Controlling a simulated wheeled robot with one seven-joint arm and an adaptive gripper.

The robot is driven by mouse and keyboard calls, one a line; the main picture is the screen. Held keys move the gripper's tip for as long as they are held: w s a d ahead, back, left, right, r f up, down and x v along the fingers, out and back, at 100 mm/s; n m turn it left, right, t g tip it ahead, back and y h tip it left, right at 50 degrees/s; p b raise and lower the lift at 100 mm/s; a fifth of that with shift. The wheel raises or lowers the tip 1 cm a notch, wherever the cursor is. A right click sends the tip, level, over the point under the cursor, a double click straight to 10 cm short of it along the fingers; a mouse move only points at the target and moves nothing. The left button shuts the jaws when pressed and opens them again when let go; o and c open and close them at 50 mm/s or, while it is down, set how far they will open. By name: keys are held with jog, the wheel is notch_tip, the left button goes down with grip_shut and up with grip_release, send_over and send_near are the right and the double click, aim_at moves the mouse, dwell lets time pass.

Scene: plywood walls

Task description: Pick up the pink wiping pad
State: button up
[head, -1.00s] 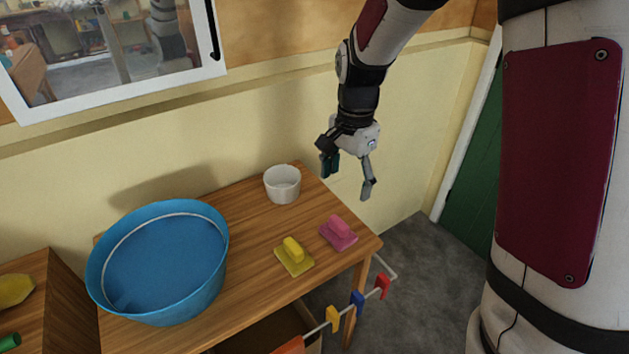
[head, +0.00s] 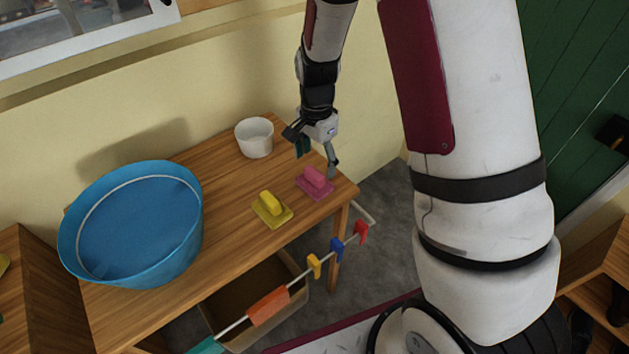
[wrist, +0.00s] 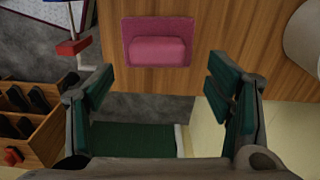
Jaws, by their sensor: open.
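The pink wiping pad (head: 315,183) lies flat near the right end of the wooden table, its raised grip on top. In the wrist view the pad (wrist: 157,26) is at the top middle, ahead of the fingertips and between their lines. My gripper (head: 317,161) is open and empty, above the table's right end and close to the pad in the picture. Both of its fingers (wrist: 160,85) show spread apart in the wrist view, and neither touches the pad.
A yellow pad (head: 272,209) lies just left of the pink one. A white bowl (head: 254,139) stands behind, and a large blue tub (head: 130,226) fills the table's left. A rail with coloured clips (head: 314,266) runs along the front. Bare wood (head: 215,180) lies between tub and pads.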

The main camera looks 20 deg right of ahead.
aim_at(318, 170)
notch_tip(318, 170, down, 4)
jog(key=shift+s+d+f, duration=0.1)
jog(key=shift+d+f, duration=0.05)
jog(key=shift+c, duration=0.3)
jog(key=c, duration=1.2)
jog(key=shift+r, duration=0.6)
notch_tip(318, 170, up, 2)
jog(key=shift+r, duration=0.15)
jog(key=s+a, duration=0.1)
jog(key=s, duration=0.4)
jog(key=s+a+r, duration=0.1)
jog(key=s, duration=0.4)
jog(key=s+a, duration=0.1)
jog(key=s, duration=0.4)
jog(key=shift+s+a+r+p, duration=0.25)
jog(key=shift+s+a+p, duration=0.05)
jog(key=shift+a, duration=0.05)
